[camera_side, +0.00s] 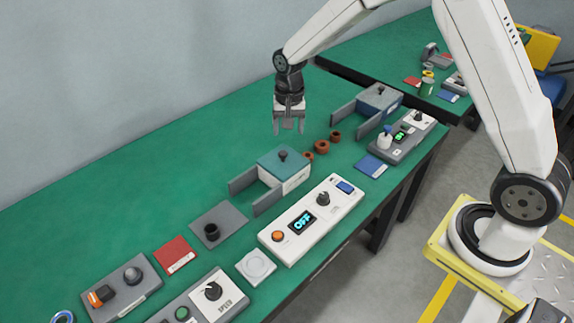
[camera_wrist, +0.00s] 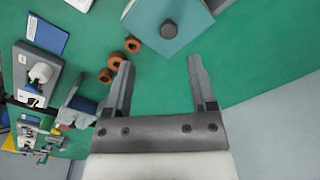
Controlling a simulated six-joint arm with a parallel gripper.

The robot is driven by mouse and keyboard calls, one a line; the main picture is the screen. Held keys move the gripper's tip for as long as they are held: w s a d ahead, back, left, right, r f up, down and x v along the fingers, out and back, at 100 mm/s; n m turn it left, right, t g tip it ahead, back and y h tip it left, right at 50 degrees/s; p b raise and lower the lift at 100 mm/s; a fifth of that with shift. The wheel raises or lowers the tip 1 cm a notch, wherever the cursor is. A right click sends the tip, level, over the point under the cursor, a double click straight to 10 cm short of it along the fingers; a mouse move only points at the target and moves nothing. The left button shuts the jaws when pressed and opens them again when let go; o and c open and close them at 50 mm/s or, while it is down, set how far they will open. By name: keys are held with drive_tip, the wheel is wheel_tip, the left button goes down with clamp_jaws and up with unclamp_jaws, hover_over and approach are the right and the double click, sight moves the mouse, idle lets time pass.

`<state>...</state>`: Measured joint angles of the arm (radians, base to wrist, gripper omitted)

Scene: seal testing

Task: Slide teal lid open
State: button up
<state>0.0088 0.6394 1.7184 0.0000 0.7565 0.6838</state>
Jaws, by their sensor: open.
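The teal lid (camera_side: 282,161) sits on a light box with a dark round knob (camera_side: 283,155) on top. Two grey rails (camera_side: 256,190) reach out from the box to the left. In the wrist view the teal lid (camera_wrist: 165,22) and its knob (camera_wrist: 168,30) show at the top, beyond my fingertips. My gripper (camera_side: 289,130) hangs above the table, behind the lid in the side view, with its fingers pointing down. In the wrist view my gripper (camera_wrist: 160,75) is open, with nothing between its fingers.
Several brown rings (camera_side: 322,147) lie close to the teal-lidded box. A blue-grey lidded box (camera_side: 379,98) stands behind to the right. A white panel reading OFF (camera_side: 311,219) lies in front.

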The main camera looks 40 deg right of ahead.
sight(283, 152)
drive_tip(key=shift+w+f+m, duration=0.25)
drive_tip(key=shift+w+f, duration=0.05)
drive_tip(key=shift+w, duration=0.25)
drive_tip(key=shift+w+f+m, duration=0.25)
drive_tip(key=shift+w+f, duration=0.05)
drive_tip(key=shift+w, duration=0.25)
drive_tip(key=shift+f, duration=3.85)
clamp_jaws()
